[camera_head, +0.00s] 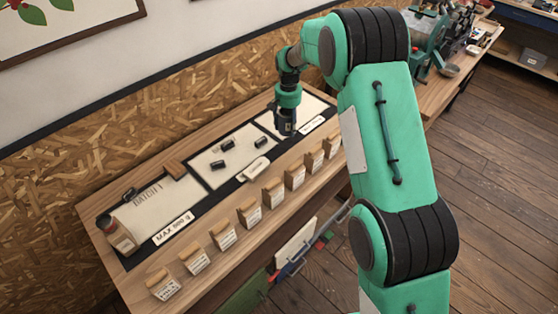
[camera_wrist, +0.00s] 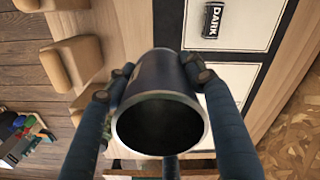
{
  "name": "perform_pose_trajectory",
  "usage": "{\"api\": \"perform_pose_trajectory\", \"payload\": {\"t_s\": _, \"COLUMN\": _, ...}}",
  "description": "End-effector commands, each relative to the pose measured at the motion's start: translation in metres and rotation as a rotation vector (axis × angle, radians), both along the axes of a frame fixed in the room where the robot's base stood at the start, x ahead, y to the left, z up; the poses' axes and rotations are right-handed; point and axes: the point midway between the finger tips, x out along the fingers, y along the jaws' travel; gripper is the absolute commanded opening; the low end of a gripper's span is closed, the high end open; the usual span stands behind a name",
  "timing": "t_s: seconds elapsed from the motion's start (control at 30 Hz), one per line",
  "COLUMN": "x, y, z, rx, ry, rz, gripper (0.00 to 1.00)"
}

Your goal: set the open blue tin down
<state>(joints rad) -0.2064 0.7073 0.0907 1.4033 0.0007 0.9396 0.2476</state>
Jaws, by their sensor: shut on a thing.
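The open blue tin (camera_wrist: 155,84) is dark blue with a silver rim, and its open mouth faces the wrist camera. Its inside looks dark, and I cannot tell whether anything is in it. My gripper (camera_wrist: 150,83) is shut on the tin, with finger pads against its sides. In the head view my gripper (camera_head: 285,124) is over the far right part of the wooden bench, above the right white panel. The tin's base is hidden, so I cannot tell whether it touches the panel.
A dark-edged mat with white panels (camera_head: 205,172) covers the bench (camera_head: 95,228). Small dark labelled pieces lie on the middle panel, one reading DARK (camera_wrist: 212,20). Several wood-topped packets (camera_head: 250,213) line the front edge.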

Motion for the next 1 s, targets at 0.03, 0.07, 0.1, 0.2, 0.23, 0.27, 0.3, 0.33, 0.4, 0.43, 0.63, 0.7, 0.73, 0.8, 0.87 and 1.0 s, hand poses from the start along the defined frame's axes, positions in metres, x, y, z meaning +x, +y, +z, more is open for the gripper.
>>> {"api": "perform_pose_trajectory", "payload": {"t_s": 0.03, "x": -0.007, "y": 0.006, "z": -0.004, "rx": 0.000, "ry": -0.001, "rz": 0.007, "gripper": 0.26}}
{"api": "perform_pose_trajectory", "payload": {"t_s": 0.07, "x": -0.010, "y": 0.010, "z": -0.004, "rx": 0.000, "ry": -0.002, "rz": 0.010, "gripper": 0.26}}
{"api": "perform_pose_trajectory", "payload": {"t_s": 0.1, "x": -0.015, "y": 0.014, "z": -0.004, "rx": 0.000, "ry": -0.002, "rz": 0.015, "gripper": 0.26}}
{"api": "perform_pose_trajectory", "payload": {"t_s": 0.2, "x": -0.025, "y": 0.023, "z": -0.004, "rx": 0.001, "ry": -0.002, "rz": 0.024, "gripper": 0.26}}
{"api": "perform_pose_trajectory", "payload": {"t_s": 0.23, "x": -0.028, "y": 0.025, "z": -0.004, "rx": 0.000, "ry": -0.001, "rz": 0.026, "gripper": 0.26}}
{"api": "perform_pose_trajectory", "payload": {"t_s": 0.27, "x": -0.030, "y": 0.026, "z": -0.005, "rx": 0.000, "ry": -0.001, "rz": 0.028, "gripper": 0.26}}
{"api": "perform_pose_trajectory", "payload": {"t_s": 0.3, "x": -0.032, "y": 0.028, "z": -0.004, "rx": 0.000, "ry": -0.001, "rz": 0.030, "gripper": 0.26}}
{"api": "perform_pose_trajectory", "payload": {"t_s": 0.33, "x": -0.034, "y": 0.030, "z": -0.004, "rx": 0.001, "ry": -0.001, "rz": 0.032, "gripper": 0.26}}
{"api": "perform_pose_trajectory", "payload": {"t_s": 0.4, "x": -0.037, "y": 0.032, "z": -0.004, "rx": 0.000, "ry": -0.001, "rz": 0.034, "gripper": 0.26}}
{"api": "perform_pose_trajectory", "payload": {"t_s": 0.43, "x": -0.038, "y": 0.033, "z": -0.004, "rx": 0.000, "ry": -0.001, "rz": 0.035, "gripper": 0.26}}
{"api": "perform_pose_trajectory", "payload": {"t_s": 0.63, "x": -0.040, "y": 0.034, "z": -0.003, "rx": 0.000, "ry": -0.001, "rz": 0.037, "gripper": 0.26}}
{"api": "perform_pose_trajectory", "payload": {"t_s": 0.7, "x": -0.040, "y": 0.034, "z": -0.003, "rx": 0.000, "ry": -0.001, "rz": 0.037, "gripper": 0.26}}
{"api": "perform_pose_trajectory", "payload": {"t_s": 0.73, "x": -0.040, "y": 0.034, "z": -0.003, "rx": 0.000, "ry": -0.001, "rz": 0.037, "gripper": 0.26}}
{"api": "perform_pose_trajectory", "payload": {"t_s": 0.8, "x": -0.040, "y": 0.034, "z": -0.003, "rx": 0.000, "ry": -0.001, "rz": 0.037, "gripper": 0.26}}
{"api": "perform_pose_trajectory", "payload": {"t_s": 0.87, "x": -0.040, "y": 0.034, "z": -0.004, "rx": 0.000, "ry": -0.001, "rz": 0.037, "gripper": 0.26}}
{"api": "perform_pose_trajectory", "payload": {"t_s": 1.0, "x": -0.040, "y": 0.034, "z": -0.012, "rx": 0.000, "ry": 0.001, "rz": 0.036, "gripper": 0.26}}
